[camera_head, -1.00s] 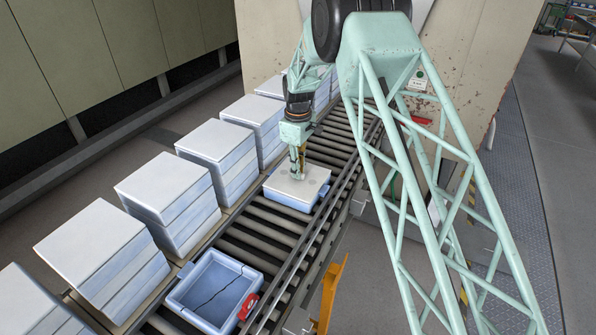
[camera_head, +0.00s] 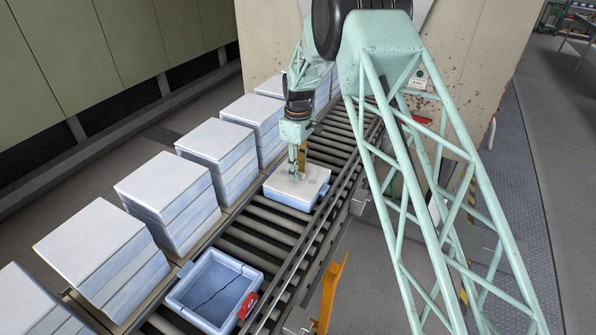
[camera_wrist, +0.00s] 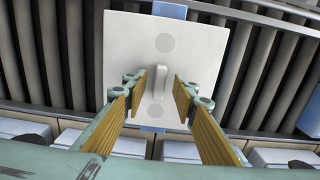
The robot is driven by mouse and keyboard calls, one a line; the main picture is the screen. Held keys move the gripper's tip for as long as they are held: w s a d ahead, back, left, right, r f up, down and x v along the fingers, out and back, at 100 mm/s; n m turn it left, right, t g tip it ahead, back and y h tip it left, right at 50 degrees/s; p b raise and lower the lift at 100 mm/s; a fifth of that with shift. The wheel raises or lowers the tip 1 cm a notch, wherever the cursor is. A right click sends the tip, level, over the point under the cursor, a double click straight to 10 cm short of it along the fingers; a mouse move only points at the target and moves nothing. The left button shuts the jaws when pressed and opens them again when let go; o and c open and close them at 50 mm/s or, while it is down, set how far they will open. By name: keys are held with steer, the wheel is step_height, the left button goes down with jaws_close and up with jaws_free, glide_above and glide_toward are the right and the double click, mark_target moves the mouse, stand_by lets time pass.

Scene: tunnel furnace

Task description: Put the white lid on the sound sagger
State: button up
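The white lid (camera_head: 312,188) lies flat on a blue sagger (camera_head: 291,202) on the roller conveyor, covering its top. In the wrist view the lid (camera_wrist: 194,45) is square, with a raised handle bar in its middle and two round grey marks. Little of the blue sagger shows past its edges (camera_wrist: 170,11). My gripper (camera_wrist: 160,80) is open over the lid, with one finger on each side of the handle and gaps between. My gripper also shows just above the lid in the head view (camera_head: 297,173). The sagger's inside is hidden.
An open blue sagger (camera_head: 258,268) with a dark crack stands nearer on the conveyor, a red object (camera_head: 248,305) at its right side. Stacked, white-topped saggers (camera_head: 170,184) line the left. A rail (camera_head: 322,226) runs along the right. Bare rollers (camera_head: 262,232) separate the two conveyor saggers.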

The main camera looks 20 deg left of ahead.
step_height(320, 180, up, 12)
steer(key=shift+f, duration=0.25)
stand_by(0.4)
steer(key=shift+r, duration=0.1)
stand_by(0.6)
